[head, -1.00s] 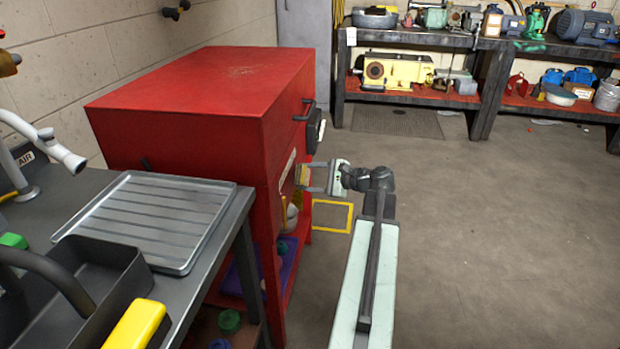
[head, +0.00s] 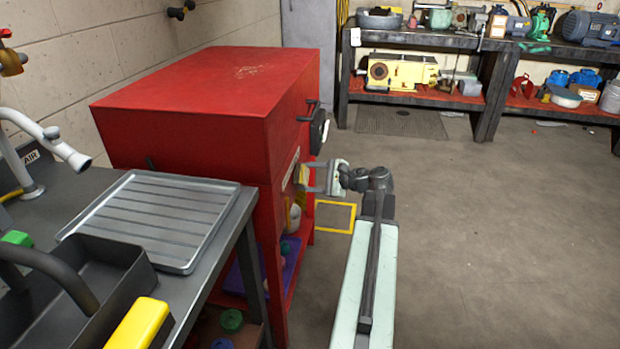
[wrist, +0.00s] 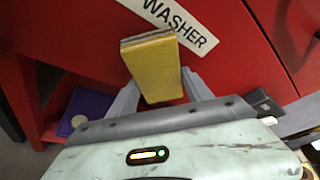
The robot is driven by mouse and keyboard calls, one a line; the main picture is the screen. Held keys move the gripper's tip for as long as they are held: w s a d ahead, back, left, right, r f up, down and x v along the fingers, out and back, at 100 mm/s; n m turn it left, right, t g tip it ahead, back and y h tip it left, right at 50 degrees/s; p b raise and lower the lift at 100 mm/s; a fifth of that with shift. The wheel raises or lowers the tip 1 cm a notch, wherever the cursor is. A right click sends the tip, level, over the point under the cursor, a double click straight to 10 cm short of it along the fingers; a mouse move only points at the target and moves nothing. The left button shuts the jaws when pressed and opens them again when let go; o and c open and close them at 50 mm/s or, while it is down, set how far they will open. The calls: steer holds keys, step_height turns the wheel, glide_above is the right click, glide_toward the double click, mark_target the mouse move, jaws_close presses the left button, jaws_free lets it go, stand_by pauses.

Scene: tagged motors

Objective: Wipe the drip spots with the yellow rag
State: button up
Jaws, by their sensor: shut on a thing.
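My gripper (head: 312,178) is shut on the yellow rag (wrist: 155,68), a folded flat pad with a layered greyish edge. In the wrist view the rag stands out between the fingers, in front of a red surface with a white WASHER label (wrist: 178,22). In the head view the rag (head: 302,174) is small, at the front of the red washer cabinet (head: 190,105). I cannot tell whether it touches the cabinet. I cannot make out drip spots in either view.
A grey bench with a ribbed metal tray (head: 155,218), a dark basin (head: 110,265) and a bright yellow block (head: 138,325) stands at the left. A yellow floor outline (head: 335,217) lies beyond my arm. Shelves with motors (head: 590,27) stand at the back. The floor at right is clear.

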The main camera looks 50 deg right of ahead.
mark_target(309, 170)
steer(key=shift+w+a, duration=0.15)
steer(key=shift+w, duration=0.1)
steer(key=shift+w+d, duration=0.5)
steer(key=shift+d, duration=0.4)
steer(key=shift+w+d, duration=0.5)
steer(key=shift+d, duration=0.4)
steer(key=shift+a, duration=0.1)
steer(key=shift+s+a, duration=0.55)
steer(key=shift+a, duration=0.3)
steer(key=shift+s+a, duration=0.55)
steer(key=shift+a, duration=0.3)
steer(key=shift+d, duration=0.1)
steer(key=shift+s+d, duration=0.5)
steer(key=shift+s, duration=0.35)
steer(key=shift+s+d, duration=0.55)
steer(key=shift+s, duration=0.3)
steer(key=shift+s+d, duration=0.5)
steer(key=shift+s, duration=0.35)
